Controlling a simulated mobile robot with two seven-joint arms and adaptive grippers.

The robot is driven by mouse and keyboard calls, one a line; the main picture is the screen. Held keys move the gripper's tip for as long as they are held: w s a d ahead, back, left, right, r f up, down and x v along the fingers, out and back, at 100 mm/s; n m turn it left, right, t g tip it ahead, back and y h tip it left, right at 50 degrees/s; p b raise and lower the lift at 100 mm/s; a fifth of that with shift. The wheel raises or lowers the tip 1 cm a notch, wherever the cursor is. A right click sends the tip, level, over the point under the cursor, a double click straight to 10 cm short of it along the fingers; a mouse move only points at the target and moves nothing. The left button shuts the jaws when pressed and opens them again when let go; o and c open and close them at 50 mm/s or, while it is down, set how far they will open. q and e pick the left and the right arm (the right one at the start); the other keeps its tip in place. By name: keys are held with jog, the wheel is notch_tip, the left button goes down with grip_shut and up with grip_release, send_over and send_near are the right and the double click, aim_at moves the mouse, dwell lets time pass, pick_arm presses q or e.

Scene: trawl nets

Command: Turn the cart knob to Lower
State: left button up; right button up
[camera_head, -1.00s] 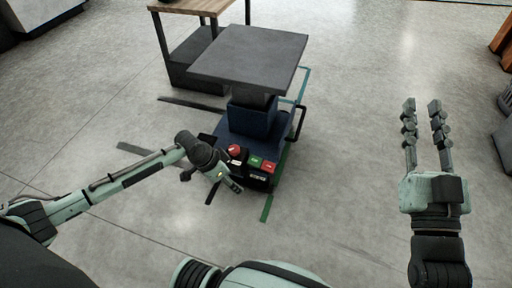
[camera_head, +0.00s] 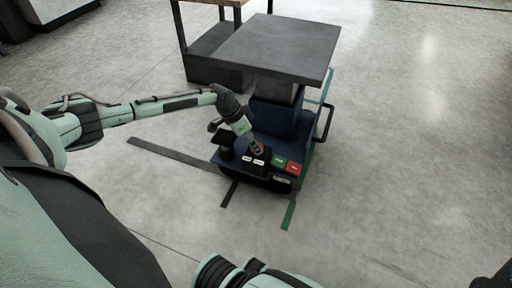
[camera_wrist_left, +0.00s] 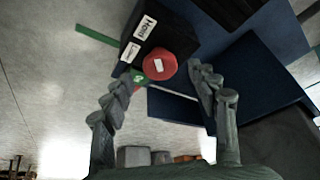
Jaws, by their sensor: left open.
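The cart (camera_head: 260,180) has a dark control box with two white labels at its near end. The red round knob (camera_wrist_left: 160,65) shows in the left wrist view with a pale mark on its face. Beside it on the box are a label that seems to read Hoist (camera_wrist_left: 145,26) and a smaller one, probably Lower (camera_wrist_left: 130,51). My left gripper (camera_head: 256,146) is at the box and mostly hides the knob in the head view. In the wrist view its open fingers lie on either side of the knob; contact cannot be told. My right gripper is out of view.
The cart's grey platform (camera_head: 275,48) overhangs close behind my left wrist. A wooden-topped table (camera_head: 215,50) stands behind. The floor at right is clear.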

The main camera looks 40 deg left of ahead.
pick_arm(q)
jog(key=shift+b+x, duration=0.3)
jog(key=shift+x, duration=1)
jog(key=shift+r, duration=0.1)
jog(key=c, duration=1.1)
